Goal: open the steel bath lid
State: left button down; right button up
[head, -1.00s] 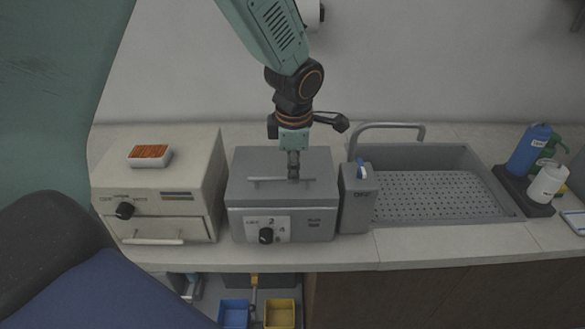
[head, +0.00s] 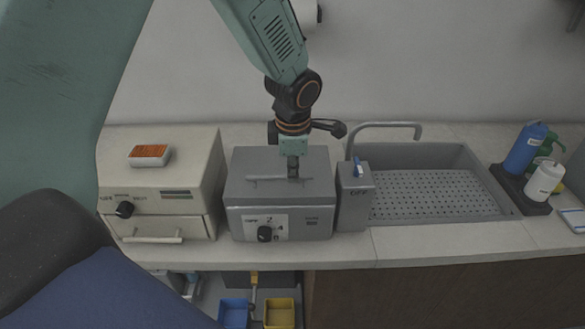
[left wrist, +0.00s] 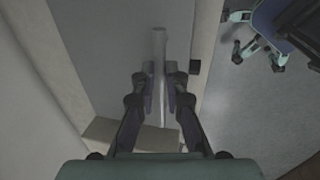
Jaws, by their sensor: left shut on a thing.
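The steel bath (head: 280,190) is a grey box on the counter with a dial and a panel on its front. Its lid (head: 312,163) lies flat and closed on top, with a bar handle (head: 265,179) along the front part. My left gripper (head: 293,176) reaches down from above to the handle's right end. In the left wrist view, the two fingers (left wrist: 159,90) stand on either side of the handle bar (left wrist: 159,45) and are shut on it. The fingertips are small and partly hidden in the head view. My right gripper is in neither view.
A beige oven-like box (head: 160,185) with a red-topped block (head: 149,155) stands left of the bath. A grey box marked OFF (head: 354,205) stands close on its right, before the sink (head: 430,155). Bottles (head: 526,148) stand at far right. A wall lies behind.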

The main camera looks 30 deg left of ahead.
pick_arm(q)
jog(key=shift+s+f, duration=0.1)
jog(key=shift+s, duration=0.05)
dwell(0.4)
jog(key=shift+w+a+r, duration=0.1)
jog(key=shift+w+r, duration=0.15)
jog(key=shift+r, duration=0.2)
jog(key=c, duration=1.7)
grip_release()
jog(key=shift+a, duration=0.3)
jog(key=o, duration=0.3)
jog(key=shift+w+d+f, duration=0.1)
jog(key=shift+w+d, duration=0.05)
jog(key=shift+o, duration=0.2)
jog(key=shift+d, duration=0.1)
jog(key=shift+r, duration=0.2)
